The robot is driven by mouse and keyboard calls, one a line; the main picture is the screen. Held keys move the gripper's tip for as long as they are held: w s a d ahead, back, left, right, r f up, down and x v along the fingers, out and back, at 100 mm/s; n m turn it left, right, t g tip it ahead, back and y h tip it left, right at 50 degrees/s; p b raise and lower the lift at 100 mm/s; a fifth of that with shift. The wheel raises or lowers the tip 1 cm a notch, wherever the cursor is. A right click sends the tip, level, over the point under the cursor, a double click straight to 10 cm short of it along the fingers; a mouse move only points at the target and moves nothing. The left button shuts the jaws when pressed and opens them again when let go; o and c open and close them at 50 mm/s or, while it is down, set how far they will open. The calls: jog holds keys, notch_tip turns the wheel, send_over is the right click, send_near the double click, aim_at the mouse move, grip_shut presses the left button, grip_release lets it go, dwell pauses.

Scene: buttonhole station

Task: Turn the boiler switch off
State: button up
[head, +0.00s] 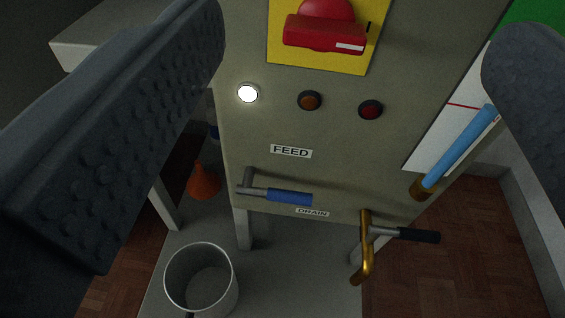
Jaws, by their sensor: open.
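A red switch handle (325,34) sits on a yellow plate (370,60) at the top of a grey-beige cabinet. The handle lies nearly level, with a white mark at its right end. A short black tick is on the plate just above that end. The top of the switch is cut off by the frame, and no boiler label is readable. My gripper (358,40) is open and empty, its two dark studded fingers spread wide to the left and right of the switch. Neither finger visibly touches the handle.
Below are a lit white lamp (248,93), dark orange and red lamps (370,109), a blue-handled FEED lever (289,197) and a brass DRAIN tap (366,245). A sight tube (460,145) stands right. A metal pot (201,280) and an orange cone (203,182) are lower left.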

send_near(324, 45)
jog(key=shift+m, duration=0.4)
jog(key=w+b, duration=0.4)
jog(key=w, duration=0.5)
jog(key=shift+w+a+f, duration=0.1)
jog(key=shift+w+f, duration=0.05)
